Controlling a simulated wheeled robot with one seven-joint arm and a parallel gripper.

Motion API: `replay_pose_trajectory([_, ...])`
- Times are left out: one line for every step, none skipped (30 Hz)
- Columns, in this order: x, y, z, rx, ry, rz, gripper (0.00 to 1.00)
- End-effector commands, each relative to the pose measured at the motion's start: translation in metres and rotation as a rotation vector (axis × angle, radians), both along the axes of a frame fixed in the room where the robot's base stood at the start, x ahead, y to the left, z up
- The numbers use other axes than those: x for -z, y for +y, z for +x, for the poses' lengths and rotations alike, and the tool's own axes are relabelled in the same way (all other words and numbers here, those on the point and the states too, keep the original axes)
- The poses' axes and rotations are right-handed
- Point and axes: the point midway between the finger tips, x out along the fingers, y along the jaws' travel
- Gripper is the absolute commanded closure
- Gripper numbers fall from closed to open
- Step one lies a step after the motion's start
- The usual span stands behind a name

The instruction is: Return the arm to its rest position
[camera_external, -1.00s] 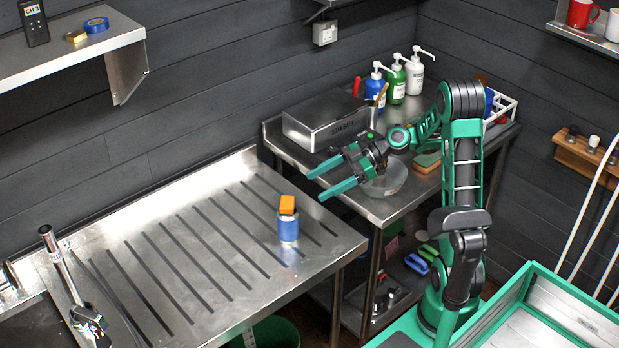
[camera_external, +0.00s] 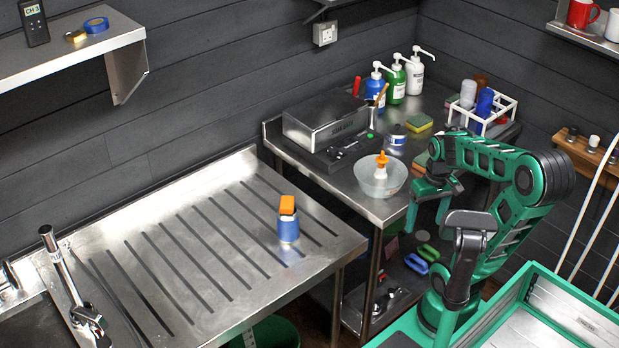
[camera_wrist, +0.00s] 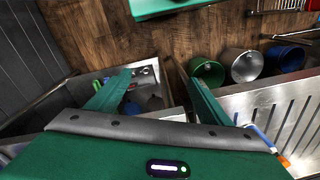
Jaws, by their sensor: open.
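My gripper (camera_external: 426,222) is at the front right of the steel side table (camera_external: 385,212), pulled in close to my column, with its fingers pointing down. My arm is folded, with its elbow out to the right. The jaws are open and nothing is between them. In the wrist view, my gripper's two green fingers (camera_wrist: 148,70) stand apart over the table edge and the wooden floor.
A glass bowl (camera_external: 380,183) holding an orange-topped white bottle stands left of my gripper. A white rack (camera_external: 497,107) and pump bottles are behind. A blue jar with an orange top (camera_external: 288,222) stands on the drainboard (camera_external: 190,250). Buckets (camera_wrist: 245,66) sit on the floor.

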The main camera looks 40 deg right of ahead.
Motion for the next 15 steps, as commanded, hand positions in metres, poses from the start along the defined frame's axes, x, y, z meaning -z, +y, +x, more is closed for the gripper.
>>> replay_pose_trajectory([-0.002,-0.003,-0.013,0.061,0.013,-0.011,0.27])
replay_pose_trajectory([-0.002,-0.005,-0.02,0.096,0.024,-0.017,0.27])
replay_pose_trajectory([-0.002,-0.007,-0.027,0.137,0.034,-0.022,0.27])
replay_pose_trajectory([-0.003,-0.009,-0.032,0.159,0.042,-0.025,0.27])
replay_pose_trajectory([-0.003,-0.01,-0.035,0.177,0.047,-0.027,0.27])
replay_pose_trajectory([-0.003,-0.011,-0.038,0.195,0.051,-0.031,0.27])
replay_pose_trajectory([-0.003,-0.011,-0.039,0.202,0.053,-0.032,0.27])
replay_pose_trajectory([-0.003,-0.011,-0.04,0.207,0.054,-0.032,0.27])
replay_pose_trajectory([-0.003,-0.011,-0.041,0.209,0.055,-0.033,0.27])
replay_pose_trajectory([-0.003,-0.011,-0.041,0.209,0.055,-0.033,0.27])
replay_pose_trajectory([-0.003,-0.011,-0.04,0.209,0.055,-0.033,0.27])
replay_pose_trajectory([-0.003,-0.011,-0.04,0.208,0.055,-0.033,0.27])
replay_pose_trajectory([-0.003,-0.011,-0.04,0.208,0.055,-0.032,0.27])
replay_pose_trajectory([-0.003,-0.011,-0.04,0.208,0.055,-0.032,0.27])
replay_pose_trajectory([-0.003,-0.011,-0.04,0.207,0.054,-0.032,0.27])
